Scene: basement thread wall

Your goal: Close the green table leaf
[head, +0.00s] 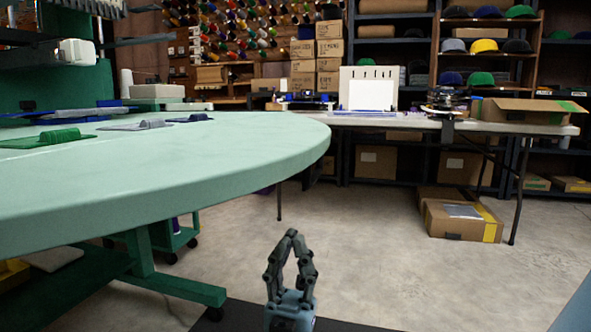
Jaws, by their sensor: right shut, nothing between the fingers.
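The green table leaf (210,165) shows as a broad, pale green top with a rounded edge, filling the left of the head view. It looks level; I cannot make out a hinge or seam. A darker green leg and foot (165,280) show below it. My right gripper (291,236) points up at the bottom middle of the view, its fingers shut and empty. It appears apart from the table, to the right of the leg and below the top's rounded end. My left gripper is not in view.
The concrete floor (400,270) at the middle right is clear.

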